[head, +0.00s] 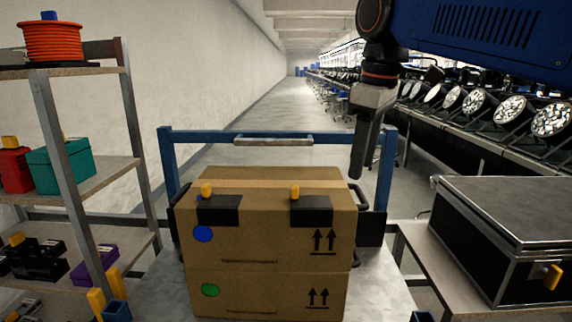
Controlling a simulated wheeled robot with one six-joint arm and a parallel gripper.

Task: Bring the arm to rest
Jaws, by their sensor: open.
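My gripper (363,165) hangs down from my blue arm, which comes in from the upper right of the head view. Its dark fingers point at the floor and are open, and I see nothing between them. The gripper appears just beyond the right side of two stacked cardboard boxes, but I cannot judge the gap in depth. The upper box (270,240) has a blue dot, two black corner patches with yellow tabs and two arrows. The lower box (265,296) has a green dot. Both sit on a cart (385,298) with a blue frame.
At left, a shelf rack (85,188) holds an orange cable reel (52,41), a teal box (62,165) and other items. At right, a black case (490,235) lies on a low table. Par cans (512,108) line a bench behind. The aisle (270,105) is clear.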

